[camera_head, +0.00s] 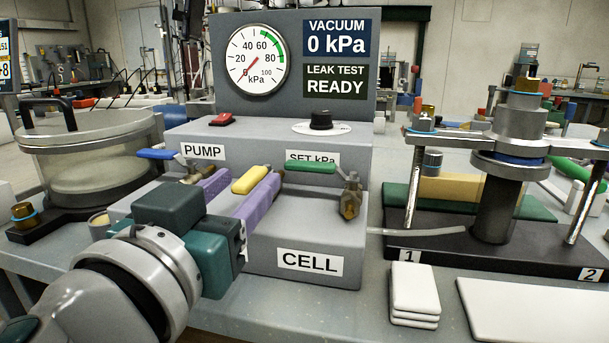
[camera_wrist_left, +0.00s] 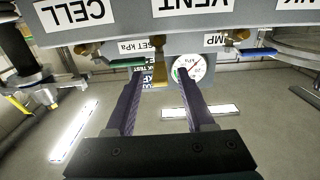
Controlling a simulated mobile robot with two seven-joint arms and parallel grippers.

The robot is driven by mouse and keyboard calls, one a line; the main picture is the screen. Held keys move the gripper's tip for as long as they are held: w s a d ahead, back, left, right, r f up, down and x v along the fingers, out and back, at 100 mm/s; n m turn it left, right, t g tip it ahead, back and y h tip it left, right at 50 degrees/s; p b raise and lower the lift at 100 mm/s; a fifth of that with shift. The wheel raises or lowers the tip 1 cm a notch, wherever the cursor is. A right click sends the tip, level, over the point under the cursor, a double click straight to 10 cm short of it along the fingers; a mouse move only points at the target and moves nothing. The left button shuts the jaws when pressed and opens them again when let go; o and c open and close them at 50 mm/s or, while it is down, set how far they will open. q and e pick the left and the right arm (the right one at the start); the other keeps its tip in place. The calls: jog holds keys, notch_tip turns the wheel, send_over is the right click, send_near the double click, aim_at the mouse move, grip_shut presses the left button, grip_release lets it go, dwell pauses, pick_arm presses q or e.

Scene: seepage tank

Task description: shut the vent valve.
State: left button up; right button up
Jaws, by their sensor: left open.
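The vent valve's yellow handle (camera_head: 250,180) is on the middle of the grey valve block, between the blue and green handles. It lies slantwise, unlike those two, which point left. In the left wrist view, seen upside down, the yellow handle (camera_wrist_left: 160,72) is below the VENT label (camera_wrist_left: 192,6). My left gripper (camera_head: 249,178) is open, its two purple fingers one on each side of the handle and roughly along it. The same fingers show in the left wrist view (camera_wrist_left: 159,86); I cannot tell whether they touch the handle. My right gripper is not in view.
A blue handle (camera_head: 156,154) is by the PUMP label, and a green handle (camera_head: 311,167) is close right of my fingers, above CELL. The gauge (camera_head: 257,57) and display (camera_head: 337,38) show about 0 kPa. A clamped cell stand (camera_head: 496,190) is right; a lidded tank (camera_head: 87,158) is left.

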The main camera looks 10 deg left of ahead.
pick_arm(q)
jog(key=shift+w, duration=0.3)
grip_shut()
dwell(0.3)
dwell(1.0)
